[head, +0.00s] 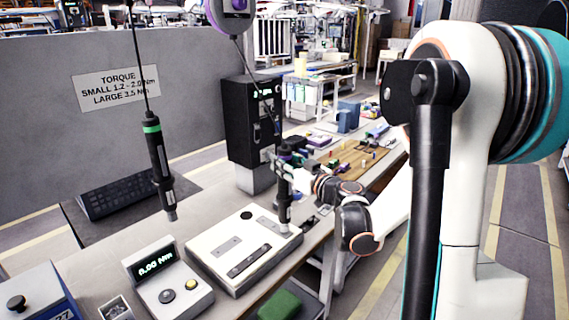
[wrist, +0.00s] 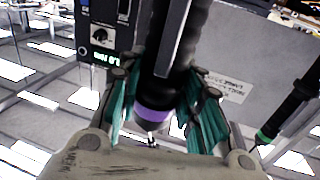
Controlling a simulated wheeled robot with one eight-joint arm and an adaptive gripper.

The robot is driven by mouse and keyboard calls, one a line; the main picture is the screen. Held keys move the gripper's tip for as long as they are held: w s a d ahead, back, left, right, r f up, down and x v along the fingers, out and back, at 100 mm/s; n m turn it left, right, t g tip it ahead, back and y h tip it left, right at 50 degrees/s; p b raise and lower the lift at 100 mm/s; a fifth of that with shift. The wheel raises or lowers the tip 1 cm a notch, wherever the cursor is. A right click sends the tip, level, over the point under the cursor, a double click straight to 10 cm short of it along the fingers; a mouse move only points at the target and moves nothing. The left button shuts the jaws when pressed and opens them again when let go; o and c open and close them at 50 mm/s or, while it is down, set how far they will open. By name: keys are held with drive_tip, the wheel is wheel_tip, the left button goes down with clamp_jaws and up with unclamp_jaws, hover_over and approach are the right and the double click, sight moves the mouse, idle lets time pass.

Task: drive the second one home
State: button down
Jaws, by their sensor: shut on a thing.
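My gripper (head: 284,172) is shut around a black screwdriver (head: 284,208), which is upright over the right corner of the white fixture block (head: 213,245). In the wrist view the screwdriver (wrist: 165,85) has a purple band and sits between the teal finger pads of my gripper (wrist: 158,112). A second screwdriver (head: 160,165), with a green band, hangs on a cable at the left.
A torque meter (head: 170,285) with a lit display stands left of the block. A black control box (head: 250,120) stands behind it. A small dark tray (head: 115,308) and a blue box (head: 40,295) are front left. A purple balancer (head: 232,14) hangs above.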

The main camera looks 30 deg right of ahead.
sight(286, 148)
drive_tip(key=shift+f+b, duration=0.45)
drive_tip(key=shift+f, duration=0.1)
idle(1.0)
drive_tip(key=shift+r, duration=0.15)
drive_tip(key=shift+r+p, duration=2.2)
drive_tip(key=shift+r, duration=0.7)
